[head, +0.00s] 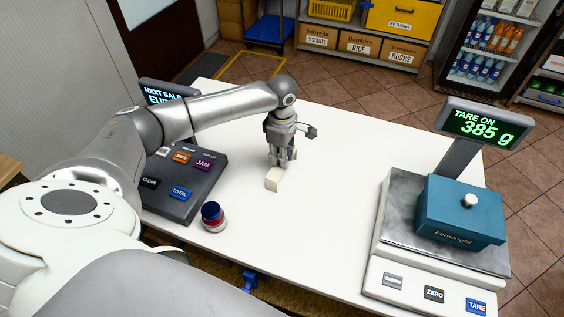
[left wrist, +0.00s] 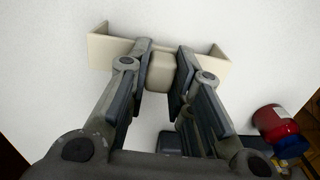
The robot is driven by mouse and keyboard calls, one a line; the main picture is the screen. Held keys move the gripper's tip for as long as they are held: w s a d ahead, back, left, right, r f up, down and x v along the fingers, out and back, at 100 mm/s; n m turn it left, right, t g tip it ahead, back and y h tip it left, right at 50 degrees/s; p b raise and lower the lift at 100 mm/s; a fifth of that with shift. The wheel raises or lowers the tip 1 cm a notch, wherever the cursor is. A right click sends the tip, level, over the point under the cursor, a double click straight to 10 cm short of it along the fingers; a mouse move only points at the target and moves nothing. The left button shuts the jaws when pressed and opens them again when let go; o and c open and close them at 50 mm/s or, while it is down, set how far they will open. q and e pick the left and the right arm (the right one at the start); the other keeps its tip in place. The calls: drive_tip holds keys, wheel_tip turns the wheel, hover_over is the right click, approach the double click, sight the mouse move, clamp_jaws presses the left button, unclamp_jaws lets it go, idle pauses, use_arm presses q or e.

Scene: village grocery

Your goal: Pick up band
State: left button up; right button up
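A cream piece (head: 274,180), which I take to be the band, is on the white table near the keypad. In the left wrist view the cream band (left wrist: 119,48) is a long strip with bent ends and a block in its middle. My left gripper (head: 283,160) points down over it. In the left wrist view the fingers (left wrist: 162,72) are at either side of the middle block, closed to about its width and seemingly touching it. The fingers hide parts of the strip. My right gripper is not in view.
A round red and blue container (head: 213,217) stands left of the band. A dark keypad (head: 182,190) lies behind it. A scale (head: 400,225) with a teal box (head: 455,215) stands at the right, reading 385 g. The table between is clear.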

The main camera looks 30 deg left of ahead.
use_arm(q)
drive_tip(key=shift+c, duration=0.6)
drive_tip(key=shift+r, duration=0.1)
drive_tip(key=shift+w+r, duration=0.1)
drive_tip(key=shift+r, duration=0.55)
drive_tip(key=s+d+r+b, duration=0.3)
drive_tip(key=s+d+r, duration=0.7)
drive_tip(key=r, duration=0.2)
wheel_tip(320, 180, up, 13)
drive_tip(key=p, duration=1.1)
drive_tip(key=shift+f, duration=0.2)
drive_tip(key=shift+w, duration=0.1)
